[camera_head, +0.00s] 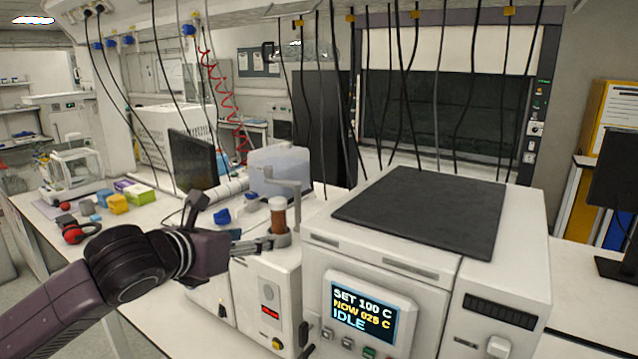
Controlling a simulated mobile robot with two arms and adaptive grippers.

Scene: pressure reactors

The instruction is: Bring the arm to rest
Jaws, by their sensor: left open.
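My left arm comes in from the lower left and reaches to the small white unit (262,285) at the centre. My left gripper (236,224) is open: one finger points up, the other points right, close to the grey holder on top of that unit. A brown cylinder with a pale top (278,218) stands upright in this holder, beneath a grey bracket. I cannot tell whether the finger touches the holder. I see nothing between the fingers. My right gripper is not in view.
A large white reactor unit (420,268) stands right of the small one; its display (362,312) reads SET 100 C, NOW 025 C, IDLE. Red ear defenders (78,233) and coloured boxes (138,192) lie on the left bench. Black cables hang overhead. A monitor (615,185) stands at right.

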